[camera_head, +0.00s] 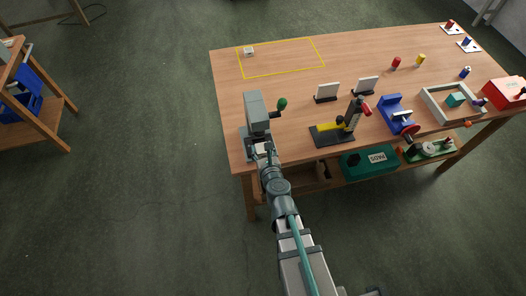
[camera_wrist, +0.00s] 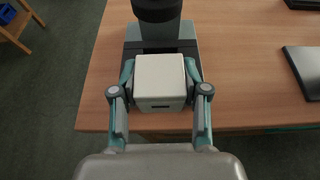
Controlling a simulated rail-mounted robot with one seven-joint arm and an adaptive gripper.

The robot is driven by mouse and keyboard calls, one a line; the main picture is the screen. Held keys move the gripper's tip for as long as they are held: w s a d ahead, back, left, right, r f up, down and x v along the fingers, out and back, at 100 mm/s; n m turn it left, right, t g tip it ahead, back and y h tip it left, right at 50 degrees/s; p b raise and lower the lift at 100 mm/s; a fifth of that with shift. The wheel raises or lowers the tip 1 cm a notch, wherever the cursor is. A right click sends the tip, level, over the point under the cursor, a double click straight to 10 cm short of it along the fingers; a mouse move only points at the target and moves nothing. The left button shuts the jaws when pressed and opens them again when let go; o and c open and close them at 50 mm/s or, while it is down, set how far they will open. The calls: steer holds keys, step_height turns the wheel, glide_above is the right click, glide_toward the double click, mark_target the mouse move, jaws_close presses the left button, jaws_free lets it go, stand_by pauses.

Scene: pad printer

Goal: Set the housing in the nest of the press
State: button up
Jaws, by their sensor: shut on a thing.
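The housing (camera_wrist: 160,80) is a pale grey-white block with a dark slot low on its near face. In the wrist view my gripper (camera_wrist: 160,90) is shut on it, one finger at each side. The press (camera_head: 256,109) is a grey machine with a green-knobbed lever, near the table's front left corner. In the wrist view its dark round head (camera_wrist: 157,9) is just beyond the housing, and its base (camera_wrist: 131,47) shows around it. The nest is hidden behind the housing; I cannot tell whether they touch. In the head view my gripper (camera_head: 262,147) is at the press's front.
A small pale block (camera_head: 248,51) lies in the yellow-outlined area (camera_head: 282,74) at the back left. A black and yellow device (camera_head: 335,132) stands right of the press, with a blue fixture (camera_head: 396,112) and grey tray (camera_head: 430,103) farther right. The table's left edge is close to the press.

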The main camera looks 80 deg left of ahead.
steer(key=shift+a+p, duration=0.95)
steer(key=shift+a, duration=1.3)
steer(key=shift+f+b, duration=0.45)
steer(key=o, duration=1.1)
steer(key=shift+d, duration=0.15)
steer(key=d+b, duration=0.3)
steer(key=d, duration=0.4)
steer(key=shift+d, duration=0.35)
stand_by(0.3)
